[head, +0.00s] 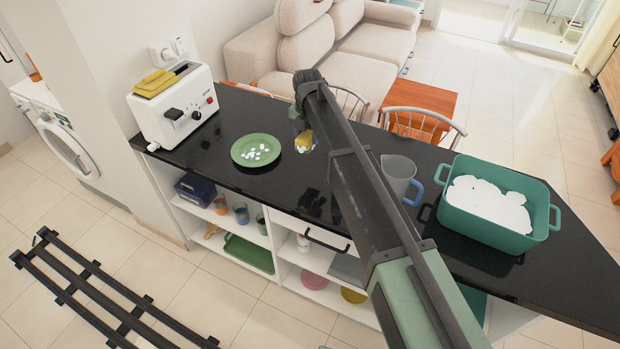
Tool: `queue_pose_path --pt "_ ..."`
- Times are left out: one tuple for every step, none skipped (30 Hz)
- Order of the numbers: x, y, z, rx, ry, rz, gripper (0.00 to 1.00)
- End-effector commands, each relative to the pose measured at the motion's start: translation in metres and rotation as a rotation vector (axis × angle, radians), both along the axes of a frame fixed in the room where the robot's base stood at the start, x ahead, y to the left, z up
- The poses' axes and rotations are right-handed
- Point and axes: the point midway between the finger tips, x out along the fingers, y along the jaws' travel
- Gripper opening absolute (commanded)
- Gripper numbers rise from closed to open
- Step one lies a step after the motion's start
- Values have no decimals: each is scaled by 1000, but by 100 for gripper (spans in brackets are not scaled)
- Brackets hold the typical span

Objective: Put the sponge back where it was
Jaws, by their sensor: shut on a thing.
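My gripper (301,122) is over the black counter (225,125), right of the green plate, and is mostly hidden behind my arm. It is shut on a small yellow and whitish thing, which looks like the sponge (305,141). The sponge shows just below the gripper and seems to hang above the counter, with a faint reflection lower on the glossy top. Its exact height is hard to tell.
A white toaster (172,112) with yellow pieces on top stands at the left end. A green plate (256,150) holds several white bits. A grey jug (397,174) and a teal pot (490,231) with white contents stand to the right. Chairs (425,124) line the far side.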

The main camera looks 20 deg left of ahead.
Motion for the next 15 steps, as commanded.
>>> queue_pose_path --pt "0 0 -39 0 0 0 26" --pt "0 0 -49 0 0 0 26" --pt "0 0 -62 0 0 0 26" --pt "0 0 -71 0 0 0 26" --pt "0 0 -79 0 0 0 26" --pt "0 0 -86 0 0 0 26" --pt "0 0 -89 0 0 0 26" --pt "0 0 -91 0 0 0 26" --pt "0 0 -91 0 0 0 26" --pt "0 0 -90 0 0 0 26" --pt "0 0 -88 0 0 0 26" --pt "0 0 -88 0 0 0 26" --pt "0 0 -91 0 0 0 26" --pt "0 0 -96 0 0 0 26" --pt "0 0 -104 0 0 0 26"
